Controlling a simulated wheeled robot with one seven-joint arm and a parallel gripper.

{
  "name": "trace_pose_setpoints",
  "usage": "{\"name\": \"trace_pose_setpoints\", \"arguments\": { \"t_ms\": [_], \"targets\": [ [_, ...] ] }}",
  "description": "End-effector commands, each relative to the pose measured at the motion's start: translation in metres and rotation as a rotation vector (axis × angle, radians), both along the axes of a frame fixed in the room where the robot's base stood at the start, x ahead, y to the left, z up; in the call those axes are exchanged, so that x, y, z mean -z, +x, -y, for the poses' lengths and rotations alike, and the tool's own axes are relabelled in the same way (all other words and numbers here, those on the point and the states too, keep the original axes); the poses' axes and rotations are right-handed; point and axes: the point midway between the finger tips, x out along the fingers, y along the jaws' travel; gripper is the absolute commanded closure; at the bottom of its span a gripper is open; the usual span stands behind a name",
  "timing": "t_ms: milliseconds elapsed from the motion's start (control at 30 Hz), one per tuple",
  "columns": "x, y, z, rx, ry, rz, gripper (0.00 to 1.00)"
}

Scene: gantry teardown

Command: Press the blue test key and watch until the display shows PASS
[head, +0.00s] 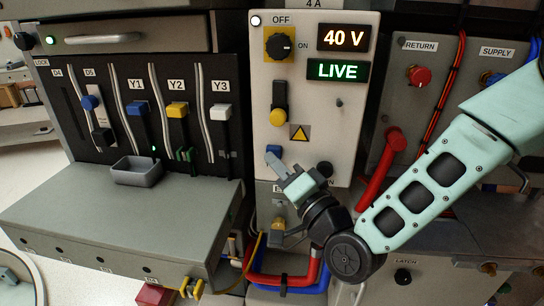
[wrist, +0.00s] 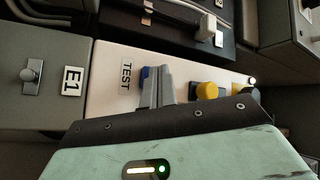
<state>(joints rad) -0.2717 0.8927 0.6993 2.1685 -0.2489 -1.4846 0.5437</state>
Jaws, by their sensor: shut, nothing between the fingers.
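The blue test key (head: 273,151) is on the pale panel, just above and left of my gripper's fingertips. In the wrist view the blue key (wrist: 146,73) shows beside the TEST label, partly hidden behind the fingers. My gripper (head: 278,164) is shut and empty, with its tips at or very near the key; I cannot tell whether they touch it. The fingers also show in the wrist view (wrist: 157,72). The display has an upper window (head: 343,38) reading 40 V in orange and a lower window (head: 338,71) reading LIVE in green.
A black rotary knob (head: 281,45) on yellow, marked OFF and ON, and a yellow-ended lever (head: 279,114) are above the key. Levers Y1, Y2 and Y3 (head: 221,111) stand to the left, with a grey tray (head: 137,170) below.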

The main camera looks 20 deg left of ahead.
Motion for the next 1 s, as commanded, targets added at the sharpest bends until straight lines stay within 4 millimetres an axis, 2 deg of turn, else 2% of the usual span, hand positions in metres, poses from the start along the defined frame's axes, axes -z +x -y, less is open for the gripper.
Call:
{"name": "trace_pose_setpoints", "arguments": {
  "t_ms": [267, 600, 1000],
  "targets": [
    [0.0, 0.0, 0.0, 0.0, 0.0, 0.0, 1.0],
    [0.0, -0.016, 0.002, 0.0, 0.0, 0.0, 1.0],
    [0.001, -0.022, 0.003, -0.002, 0.0, -0.001, 1.0]
  ]
}}
